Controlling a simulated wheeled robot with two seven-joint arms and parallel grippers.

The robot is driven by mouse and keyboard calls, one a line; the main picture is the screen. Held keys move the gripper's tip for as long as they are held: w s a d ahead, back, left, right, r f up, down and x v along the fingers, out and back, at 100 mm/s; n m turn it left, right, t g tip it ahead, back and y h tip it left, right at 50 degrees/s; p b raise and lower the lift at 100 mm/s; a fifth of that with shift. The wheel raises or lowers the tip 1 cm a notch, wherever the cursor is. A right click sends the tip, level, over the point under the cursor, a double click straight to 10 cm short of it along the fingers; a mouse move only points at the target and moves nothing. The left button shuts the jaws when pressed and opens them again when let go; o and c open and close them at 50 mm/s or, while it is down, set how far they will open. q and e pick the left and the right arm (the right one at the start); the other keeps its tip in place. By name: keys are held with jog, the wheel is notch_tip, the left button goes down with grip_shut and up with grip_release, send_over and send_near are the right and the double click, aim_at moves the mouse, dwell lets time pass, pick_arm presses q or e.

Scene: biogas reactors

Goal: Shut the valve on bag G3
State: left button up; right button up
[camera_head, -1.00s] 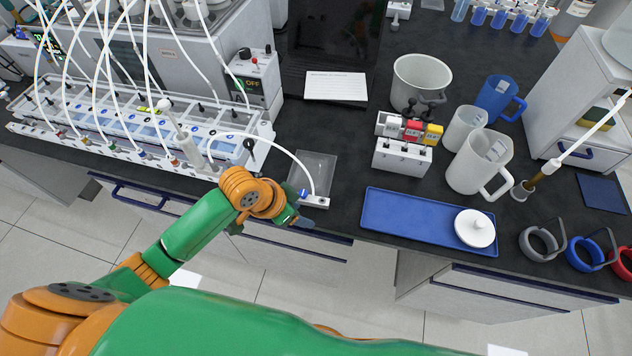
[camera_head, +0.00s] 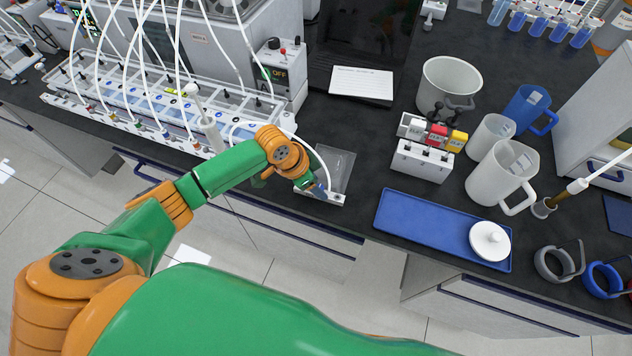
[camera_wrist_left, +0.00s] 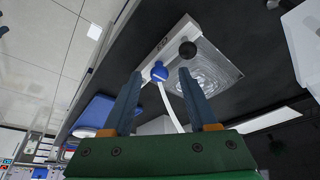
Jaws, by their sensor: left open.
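A clear flat bag (camera_head: 336,168) lies at the bench's front edge, with a white holder strip (camera_head: 334,199) along its near side. In the wrist view the bag (camera_wrist_left: 212,68) looks flat and shiny, and its blue valve (camera_wrist_left: 158,72) sits on the white holder (camera_wrist_left: 150,50). A white tube (camera_wrist_left: 170,106) runs from the valve. No G3 label is readable. My left gripper (camera_head: 318,188) is over the holder and partly hides the valve in the head view. In the wrist view its open fingers (camera_wrist_left: 160,74) appear either side of the valve; contact cannot be told.
A black knob (camera_wrist_left: 187,49) is on the holder beside the valve. A rack of several tubed bottles (camera_head: 150,112) stands left. A blue tray (camera_head: 425,222) with a white lid (camera_head: 490,240) and a white block (camera_head: 423,160) are right. Bare bench lies between bag and tray.

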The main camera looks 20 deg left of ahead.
pick_arm(q)
grip_shut()
jog(key=shift+m, duration=0.3)
jog(key=shift+w+f+m+g+h+b, duration=0.1)
jog(key=shift+m+g+h+b, duration=0.25)
jog(key=shift+m+b, duration=0.55)
jog(key=m+g+b, duration=0.1)
jog(key=m, duration=0.2)
jog(key=shift+w+a+f+b, duration=0.1)
jog(key=shift+w+b, duration=0.05)
jog(key=shift+b, duration=0.25)
jog(key=m+g+b, duration=0.1)
jog(key=m+b, duration=0.2)
jog(key=m+g+b, duration=0.1)
jog(key=m+b, duration=0.2)
jog(key=m+g+b, duration=0.1)
jog(key=m+b, duration=0.2)
jog(key=shift+w+g, duration=0.25)
jog(key=shift+g, duration=0.1)
jog(key=shift+r+m+g+b, duration=0.2)
jog(key=shift+m+g+b, duration=0.3)
jog(key=shift+m+b, duration=1)
jog(key=shift+y, duration=0.55)
